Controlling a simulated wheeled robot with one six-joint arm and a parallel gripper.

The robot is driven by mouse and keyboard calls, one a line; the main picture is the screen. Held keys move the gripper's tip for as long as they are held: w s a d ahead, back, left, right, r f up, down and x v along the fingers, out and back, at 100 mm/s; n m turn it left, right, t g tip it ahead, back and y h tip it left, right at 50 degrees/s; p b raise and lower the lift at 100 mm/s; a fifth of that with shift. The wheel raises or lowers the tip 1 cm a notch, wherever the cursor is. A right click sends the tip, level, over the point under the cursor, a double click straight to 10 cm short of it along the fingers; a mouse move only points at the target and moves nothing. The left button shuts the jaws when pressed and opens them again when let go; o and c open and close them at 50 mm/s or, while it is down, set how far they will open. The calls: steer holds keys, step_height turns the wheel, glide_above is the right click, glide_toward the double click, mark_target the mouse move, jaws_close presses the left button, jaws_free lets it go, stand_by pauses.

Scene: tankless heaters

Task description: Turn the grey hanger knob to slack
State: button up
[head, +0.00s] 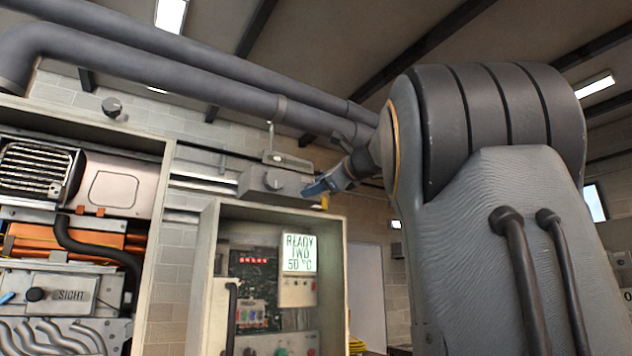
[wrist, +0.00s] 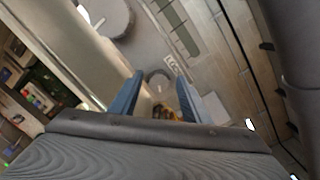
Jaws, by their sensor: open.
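A grey round knob (head: 273,180) sits on the front of a grey box (head: 252,186) under the pipes in the head view. I cannot read a label that marks it as the hanger knob. My gripper (head: 318,187) is open, with blue fingers, just right of this box. In the wrist view a round grey knob or ring (wrist: 158,77) shows between and beyond the fingertips (wrist: 160,80), partly hidden. A larger grey round knob (wrist: 106,16) with a pale mark is at the top left there. No contact is visible.
Another round grey knob (head: 112,106) is on the brick wall. Thick grey pipes (head: 200,62) run above. An open panel cabinet (head: 333,222) with a lit READY display (head: 299,253) stands below my gripper. A small yellow piece (head: 324,202) hangs by the box.

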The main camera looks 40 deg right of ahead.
steer(key=shift+w, duration=0.3)
steer(key=c, duration=1)
steer(key=shift+c, duration=0.2)
